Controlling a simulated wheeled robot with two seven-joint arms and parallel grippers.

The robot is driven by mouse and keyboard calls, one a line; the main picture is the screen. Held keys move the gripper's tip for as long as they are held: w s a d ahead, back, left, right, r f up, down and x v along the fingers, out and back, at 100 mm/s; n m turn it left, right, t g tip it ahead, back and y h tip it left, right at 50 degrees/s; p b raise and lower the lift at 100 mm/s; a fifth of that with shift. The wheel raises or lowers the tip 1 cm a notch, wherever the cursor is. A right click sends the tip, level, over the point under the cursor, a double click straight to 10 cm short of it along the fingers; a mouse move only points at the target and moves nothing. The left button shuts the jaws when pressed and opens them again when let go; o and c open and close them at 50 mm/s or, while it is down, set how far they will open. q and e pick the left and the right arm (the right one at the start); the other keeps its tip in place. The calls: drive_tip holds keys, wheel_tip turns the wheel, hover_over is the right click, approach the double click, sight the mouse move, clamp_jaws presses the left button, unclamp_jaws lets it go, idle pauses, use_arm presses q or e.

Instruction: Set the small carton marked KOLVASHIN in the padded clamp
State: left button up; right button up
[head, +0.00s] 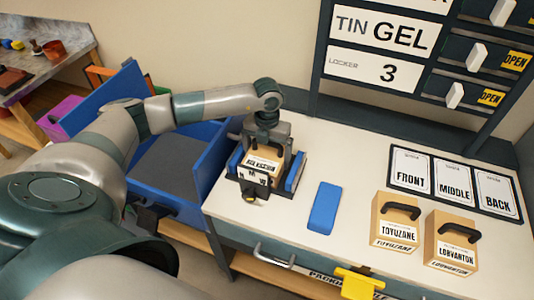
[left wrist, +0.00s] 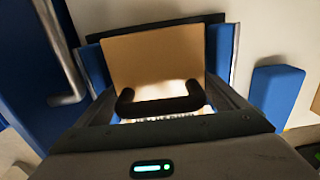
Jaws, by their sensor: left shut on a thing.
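The small carton (head: 262,164) is tan with a white label whose print is too small to read surely, and a black handle. It sits between the blue pads of the padded clamp (head: 294,172) on the white bench. My left gripper (head: 266,143) is above it, shut on the carton by its handle. In the left wrist view the carton (left wrist: 155,60) and its black handle (left wrist: 160,104) lie between the fingers, with blue pads on both sides. Whether the carton rests on the clamp's base is hidden. My right gripper is not in view.
A loose blue block (head: 324,208) lies right of the clamp. Cartons marked TOYUZANE (head: 395,222) and LORVANTON (head: 450,243) stand at the right, before a FRONT, MIDDLE, BACK board (head: 455,184). A blue bin (head: 180,160) is at the left. Locker drawers (head: 470,55) rise behind.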

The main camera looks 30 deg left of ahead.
use_arm(q)
drive_tip(key=shift+f, duration=0.15)
drive_tip(key=shift+f, duration=0.1)
drive_tip(key=o, duration=1)
